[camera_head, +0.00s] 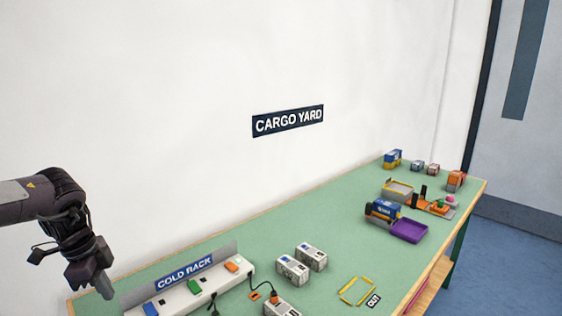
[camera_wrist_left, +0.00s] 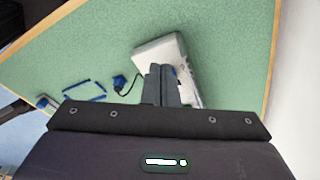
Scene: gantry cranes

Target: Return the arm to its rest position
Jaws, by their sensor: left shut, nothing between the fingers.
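My left arm comes in from the left in the head view. Its gripper (camera_head: 104,285) points down near the left end of the green table, left of the cold rack. The fingers are together with nothing between them. In the left wrist view the shut left gripper (camera_wrist_left: 161,85) appears in front of a white box-like thing (camera_wrist_left: 150,48) on the green tabletop. My right gripper is not in view in the head view.
The green table (camera_head: 335,235) runs along a white wall. The cold rack (camera_head: 185,285), white containers (camera_head: 293,270) and a yellow outlined bay (camera_head: 357,291) are on it. A purple tray (camera_head: 408,230) and small vehicles stand farther right. Bare table lies behind the rack.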

